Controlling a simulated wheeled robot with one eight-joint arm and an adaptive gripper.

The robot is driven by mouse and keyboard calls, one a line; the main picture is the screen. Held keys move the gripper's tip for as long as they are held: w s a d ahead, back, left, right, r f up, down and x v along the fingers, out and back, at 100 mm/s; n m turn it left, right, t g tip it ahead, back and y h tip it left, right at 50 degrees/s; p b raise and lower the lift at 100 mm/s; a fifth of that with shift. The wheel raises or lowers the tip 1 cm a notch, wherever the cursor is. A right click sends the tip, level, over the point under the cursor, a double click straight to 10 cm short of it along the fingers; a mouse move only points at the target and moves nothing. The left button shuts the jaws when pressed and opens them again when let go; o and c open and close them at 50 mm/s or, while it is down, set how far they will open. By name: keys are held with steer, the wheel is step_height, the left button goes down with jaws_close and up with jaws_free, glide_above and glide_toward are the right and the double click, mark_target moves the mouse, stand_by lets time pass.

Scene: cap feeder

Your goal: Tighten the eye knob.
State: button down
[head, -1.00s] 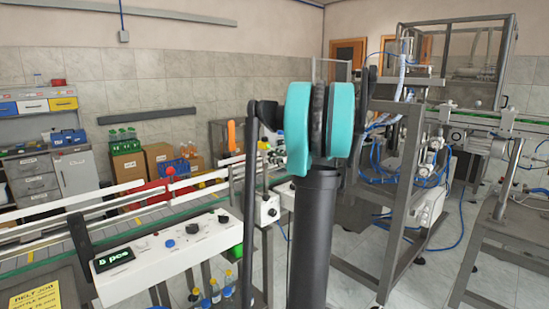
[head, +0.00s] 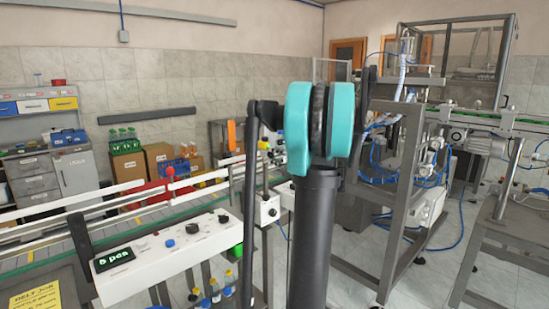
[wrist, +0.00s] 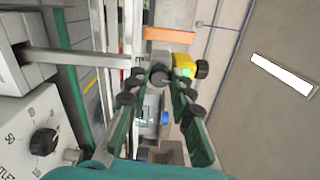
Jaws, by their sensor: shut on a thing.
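The eye knob, a round black knob (wrist: 159,75), is at the centre of the wrist view, beside a small yellow sensor box with a green light (wrist: 183,65). My gripper (wrist: 158,82) has its green-sided fingers on either side of the knob, dark tips closed on it. A second black round part (wrist: 203,69) sticks out to the right of the yellow box. In the head view the yellow box (head: 263,145) shows small beyond the conveyor. My arm hides the gripper and knob there.
An orange piece (wrist: 169,36) lies beyond the knob. The conveyor with white rails (head: 125,201) and a control box with dials (head: 168,246) run along the left. A grey machine frame (head: 398,180) stands at the right.

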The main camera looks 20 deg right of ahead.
steer(key=shift+n, duration=0.5)
steer(key=c, duration=1.3)
jaws_free()
steer(key=v, duration=1.2)
steer(key=shift+s, duration=0.1)
